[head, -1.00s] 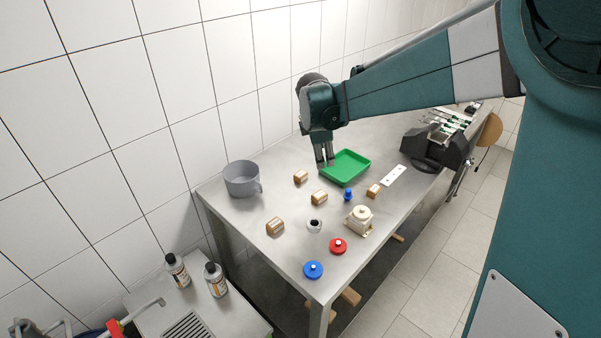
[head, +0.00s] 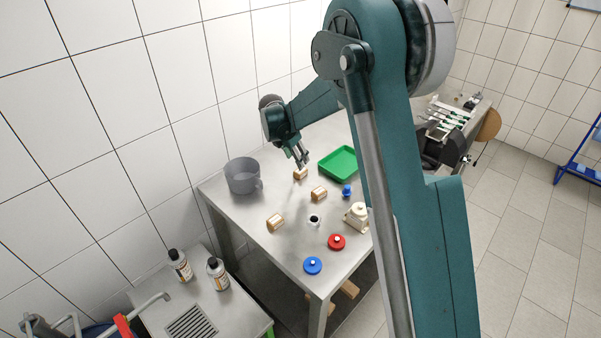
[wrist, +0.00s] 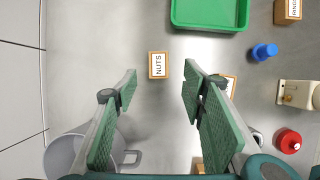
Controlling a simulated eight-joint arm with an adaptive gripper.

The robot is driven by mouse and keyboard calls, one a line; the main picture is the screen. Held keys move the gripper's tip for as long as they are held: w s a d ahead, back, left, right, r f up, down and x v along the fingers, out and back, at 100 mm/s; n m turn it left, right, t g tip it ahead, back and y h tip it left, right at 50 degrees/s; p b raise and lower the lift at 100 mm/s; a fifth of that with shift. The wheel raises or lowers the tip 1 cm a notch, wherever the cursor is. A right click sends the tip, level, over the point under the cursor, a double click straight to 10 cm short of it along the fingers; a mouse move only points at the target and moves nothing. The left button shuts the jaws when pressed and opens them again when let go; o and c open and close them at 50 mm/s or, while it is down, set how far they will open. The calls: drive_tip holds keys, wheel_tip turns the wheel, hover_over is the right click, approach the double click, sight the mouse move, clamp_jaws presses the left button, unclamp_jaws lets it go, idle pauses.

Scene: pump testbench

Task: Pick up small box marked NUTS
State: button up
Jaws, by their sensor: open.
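The small box marked NUTS (wrist: 158,65) is a brown box with a white label on its top. It lies on the grey bench, and in the wrist view it shows in line with the gap between my fingertips. In the head view this box (head: 300,175) is just below my gripper (head: 303,161), partly covered by the fingertips. My gripper also shows in the wrist view (wrist: 160,82), with its two green fingers wide apart and nothing between them. Whether the fingertips touch the box cannot be told.
The green tray (wrist: 210,26) is beyond the box. A similar box (wrist: 229,83) is partly behind the right finger. Another box (head: 275,222) lies nearer the front. The grey jug (head: 242,177) stands at left. Blue and red (head: 336,242) parts lie at right.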

sight(296, 173)
drive_tip(key=shift+w+a+f+n, duration=0.25)
drive_tip(key=shift+w+f+n, duration=0.05)
drive_tip(key=shift+f, duration=0.2)
drive_tip(key=shift+f, duration=0.1)
drive_tip(key=shift+x, duration=1.2)
drive_tip(key=shift+x, duration=2.65)
drive_tip(key=shift+s+d, duration=0.15)
drive_tip(key=shift+d, duration=0.05)
drive_tip(key=shift+c, duration=0.3)
drive_tip(key=c, duration=0.9)
